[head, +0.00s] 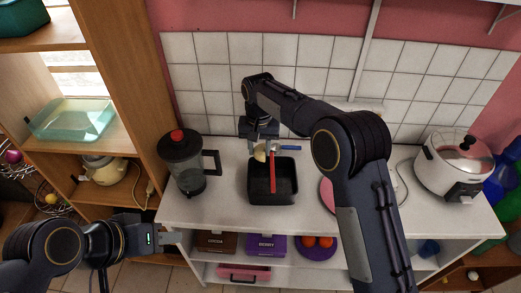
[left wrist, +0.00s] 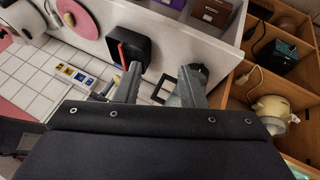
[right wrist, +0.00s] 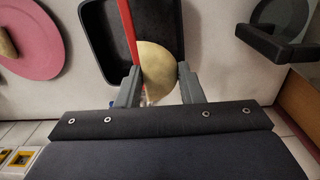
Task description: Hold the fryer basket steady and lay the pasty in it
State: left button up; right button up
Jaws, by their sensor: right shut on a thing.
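The black fryer basket (head: 285,190) with a red handle (head: 272,172) stands on the white counter; it also shows in the right wrist view (right wrist: 92,50). My right gripper (head: 262,148) is shut on the pale yellow pasty (head: 260,153), at the back edge of the basket. In the right wrist view the pasty (right wrist: 157,70) sits between the fingers and overlaps the basket's near rim, beside the handle. Its height above the basket is hard to tell. My left gripper (head: 172,238) is open and empty in front of the counter, left of and apart from the basket.
A blender (head: 184,168) stands left of the basket. A pink plate (head: 326,192) lies to its right, partly hidden by my right arm. A white cooker (head: 450,168) stands at the right end. Boxes (head: 265,245) and orange fruit (head: 317,241) are on the shelf below.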

aim_at(273, 189)
pick_arm(q)
jog(key=w+d+f+t+h, duration=0.2)
jog(key=w+d+t, duration=0.2)
jog(key=w+d, duration=1.25)
jog(key=w+d+f+t+y, duration=0.1)
jog(key=d+f+t+y, duration=0.15)
jog(key=f, duration=0.55)
jog(key=w+d+f+t+y, duration=0.1)
jog(key=d+f+t+y, duration=0.2)
jog(key=f, duration=0.4)
jog(key=shift+m+g+y, duration=0.4)
jog(key=shift+g+y, duration=0.25)
jog(key=shift+g, duration=0.2)
jog(key=x, duration=1.1)
jog(key=shift+a, duration=0.1)
jog(key=shift+c, duration=0.3)
grip_shut()
